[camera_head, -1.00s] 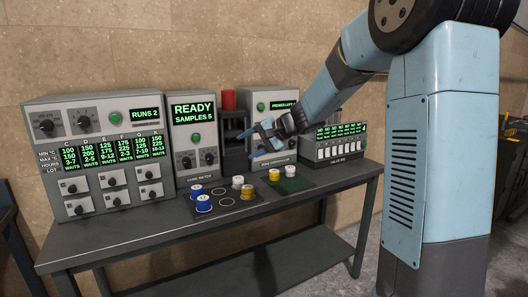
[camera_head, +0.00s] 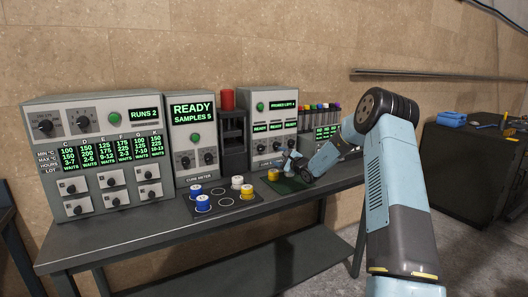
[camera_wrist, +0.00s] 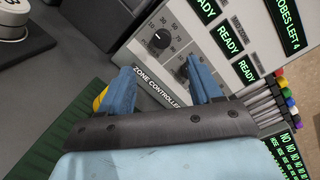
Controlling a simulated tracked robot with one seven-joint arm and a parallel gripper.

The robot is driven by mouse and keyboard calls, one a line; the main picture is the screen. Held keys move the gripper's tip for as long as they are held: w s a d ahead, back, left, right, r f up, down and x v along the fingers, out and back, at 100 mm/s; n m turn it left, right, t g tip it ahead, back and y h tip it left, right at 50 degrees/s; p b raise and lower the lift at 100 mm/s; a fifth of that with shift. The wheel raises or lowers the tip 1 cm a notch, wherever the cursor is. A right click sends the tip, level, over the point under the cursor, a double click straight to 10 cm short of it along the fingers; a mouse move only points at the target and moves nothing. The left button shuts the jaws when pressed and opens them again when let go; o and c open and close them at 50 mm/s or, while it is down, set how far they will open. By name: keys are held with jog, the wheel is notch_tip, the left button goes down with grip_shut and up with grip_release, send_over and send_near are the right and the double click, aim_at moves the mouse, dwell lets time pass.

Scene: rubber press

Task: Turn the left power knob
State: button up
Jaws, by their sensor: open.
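The zone controller (camera_head: 284,104) is a grey cabinet with green displays and a row of dark knobs along its lower front. In the wrist view, one knob (camera_wrist: 158,40) shows whole on its dial, and another knob (camera_wrist: 182,70) is partly hidden behind my right finger. I cannot tell which knob is the left power knob. My gripper (camera_wrist: 160,85) is open, its two blue fingers pointing at the lower panel, with no knob clearly held. The gap to the panel is hard to judge. In the head view, my gripper (camera_head: 291,160) is low before the panel's right part.
A green mat (camera_head: 285,186) with a yellow spool (camera_head: 273,175) lies under my gripper. A dark tray (camera_head: 213,211) holds several spools. The cure meter (camera_head: 192,110) and a panel with several knobs (camera_head: 46,126) stand left. Coloured-topped probes (camera_wrist: 265,100) stand right of the controller.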

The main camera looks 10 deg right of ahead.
aim_at(262, 149)
jog(key=x, duration=0.9)
jog(key=d+x, duration=0.1)
jog(key=x, duration=0.4)
jog(key=shift+w+f, duration=0.2)
jog(key=shift+f, duration=0.15)
jog(key=shift+f+m, duration=0.1)
jog(key=shift+m, duration=0.2)
jog(key=c, duration=1)
